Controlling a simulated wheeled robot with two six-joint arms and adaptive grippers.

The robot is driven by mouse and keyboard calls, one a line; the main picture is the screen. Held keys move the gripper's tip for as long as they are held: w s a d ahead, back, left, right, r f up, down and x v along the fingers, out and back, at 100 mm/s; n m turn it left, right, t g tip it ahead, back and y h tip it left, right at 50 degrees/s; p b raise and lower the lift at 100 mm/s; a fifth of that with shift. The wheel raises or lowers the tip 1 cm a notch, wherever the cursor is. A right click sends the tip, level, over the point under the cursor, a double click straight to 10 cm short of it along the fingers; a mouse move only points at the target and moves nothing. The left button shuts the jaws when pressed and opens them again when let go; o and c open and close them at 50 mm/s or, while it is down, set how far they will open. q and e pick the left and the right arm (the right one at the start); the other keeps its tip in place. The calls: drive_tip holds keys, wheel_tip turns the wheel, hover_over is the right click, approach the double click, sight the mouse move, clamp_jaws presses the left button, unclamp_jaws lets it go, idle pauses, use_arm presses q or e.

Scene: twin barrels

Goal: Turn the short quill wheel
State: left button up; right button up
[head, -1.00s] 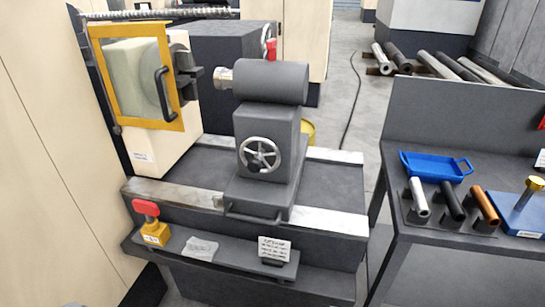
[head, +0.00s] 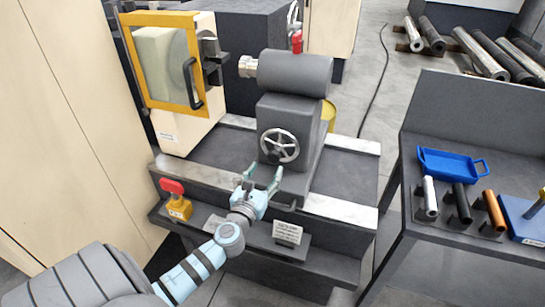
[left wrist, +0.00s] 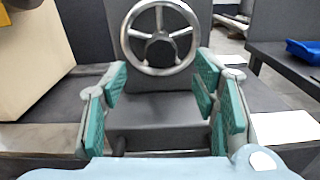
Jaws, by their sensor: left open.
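A silver spoked handwheel (head: 279,146) is on the front of the dark grey block under a thick grey barrel (head: 292,73). It also shows in the left wrist view (left wrist: 161,68), upright at the top middle. My left gripper (head: 263,176) is open and empty, in front of and a little below this wheel. In the left wrist view its teal finger pads (left wrist: 160,88) stand apart, with the wheel beyond and between them, apart from the pads. A second silver wheel (head: 292,14) shows partly behind the barrel; I cannot tell which wheel is the short quill's. My right gripper is not in view.
A bar handle (head: 268,195) crosses the block's lower front, close to my left gripper. A red-topped yellow switch box (head: 178,207) stands on the front shelf at left. A side table (head: 430,142) with a blue tray (head: 447,163) stands right.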

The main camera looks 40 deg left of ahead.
sight(273, 159)
use_arm(q)
drive_tip(key=x, duration=0.7)
drive_tip(key=shift+w+f+b, duration=0.1)
drive_tip(key=shift+w+b, duration=0.05)
drive_tip(key=shift+b, duration=0.2)
drive_tip(key=shift+c, duration=0.5)
drive_tip(key=c, duration=1.1)
drive_tip(key=shift+o, duration=0.2)
